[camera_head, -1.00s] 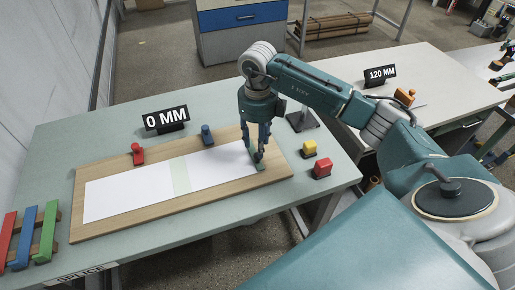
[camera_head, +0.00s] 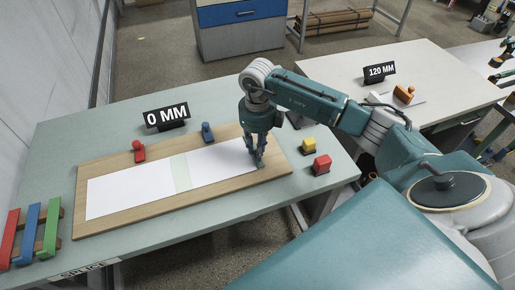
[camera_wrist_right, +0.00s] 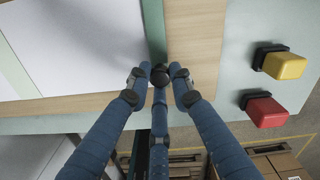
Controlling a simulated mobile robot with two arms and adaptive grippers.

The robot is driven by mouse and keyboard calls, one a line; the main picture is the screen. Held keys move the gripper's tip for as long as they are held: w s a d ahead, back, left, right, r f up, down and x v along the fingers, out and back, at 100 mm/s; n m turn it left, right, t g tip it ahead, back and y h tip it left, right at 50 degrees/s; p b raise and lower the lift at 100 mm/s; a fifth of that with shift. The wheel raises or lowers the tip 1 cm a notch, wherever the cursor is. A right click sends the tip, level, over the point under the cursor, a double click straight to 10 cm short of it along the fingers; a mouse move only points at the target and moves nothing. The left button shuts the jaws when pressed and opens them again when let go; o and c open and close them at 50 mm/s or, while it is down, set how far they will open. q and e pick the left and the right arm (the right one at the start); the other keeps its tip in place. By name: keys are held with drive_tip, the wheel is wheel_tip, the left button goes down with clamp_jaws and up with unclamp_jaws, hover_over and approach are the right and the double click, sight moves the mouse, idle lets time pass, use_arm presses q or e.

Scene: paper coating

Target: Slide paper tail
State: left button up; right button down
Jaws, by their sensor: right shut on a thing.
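The long white paper (camera_head: 120,192) lies flat on a wooden board (camera_head: 88,226), with a pale green band (camera_head: 180,172) across it. In the right wrist view the paper (camera_wrist_right: 75,45) ends at a dark green strip (camera_wrist_right: 154,28), with bare board (camera_wrist_right: 190,50) beyond it. My right gripper (camera_head: 259,160) reaches down to the right end of the paper. In the wrist view its fingers (camera_wrist_right: 160,76) are drawn together at the near end of the green strip, shut on this tail end. The exact contact is hidden by the fingertips. My left gripper is out of view.
A red clamp (camera_head: 139,152) and a blue clamp (camera_head: 207,133) stand along the board's back edge. A yellow block (camera_head: 309,146) and a red block (camera_head: 321,165) stand right of the board. A "0 MM" sign (camera_head: 166,116) stands behind; coloured bars (camera_head: 30,235) lie at left.

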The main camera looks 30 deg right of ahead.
drive_tip(key=d, duration=0.2)
drive_tip(key=s+d+b, duration=0.1)
drive_tip(key=d, duration=0.1)
drive_tip(key=shift+d, duration=0.1)
drive_tip(key=c, duration=1.5)
unclamp_jaws()
drive_tip(key=shift+c, duration=0.2)
wheel_tip(320, 180, up, 12)
drive_tip(key=shift+a, duration=0.2)
